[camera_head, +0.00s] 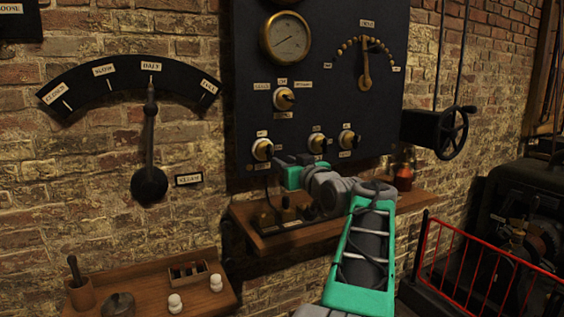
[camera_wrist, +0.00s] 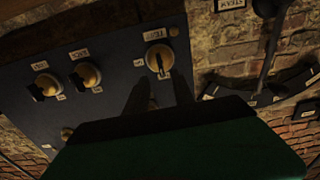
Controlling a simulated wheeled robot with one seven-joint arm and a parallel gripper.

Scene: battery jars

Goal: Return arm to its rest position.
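My arm (camera_head: 368,245), green and grey, is raised and reaches from the bottom of the head view toward the dark control panel (camera_head: 240,90). My gripper (camera_head: 277,167) is close to the panel's lower left knob (camera_head: 262,149) in the head view. In the wrist view, the two dark fingers of my gripper (camera_wrist: 160,92) stand apart with nothing seen between them. Their tips are just beside a pale knob (camera_wrist: 158,58) on the panel. I cannot tell whether they touch it. My green gripper body hides the lower part of the wrist view.
Below the arm is a wooden shelf (camera_head: 300,238) with dark jars and an orange bottle (camera_head: 403,177). A lower shelf (camera_head: 148,292) holds a mortar and white pieces. A red railing (camera_head: 490,262) and a handwheel (camera_head: 452,133) are at right. A pendulum lever (camera_head: 149,150) hangs at left.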

